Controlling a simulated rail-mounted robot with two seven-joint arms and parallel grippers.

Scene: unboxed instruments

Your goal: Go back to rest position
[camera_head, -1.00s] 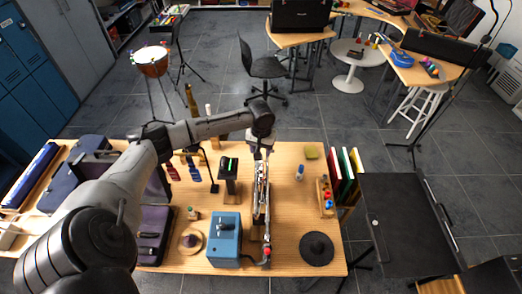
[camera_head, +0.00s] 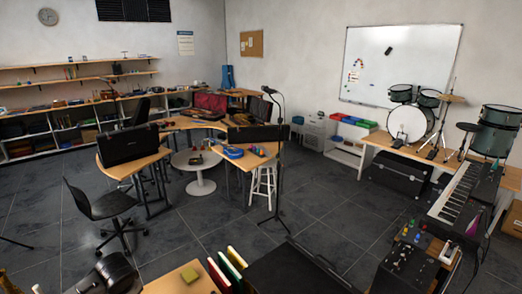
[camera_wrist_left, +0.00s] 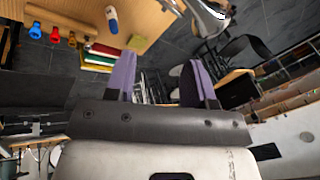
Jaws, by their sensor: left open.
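My left gripper (camera_wrist_left: 160,78) shows in the left wrist view with its two purple-lined fingers spread apart. Nothing is between the fingers. My right gripper is not in view.
An office chair (camera_head: 100,207) stands beyond. A keyboard (camera_head: 464,195) is at the right. Open floor (camera_head: 345,215) lies between.

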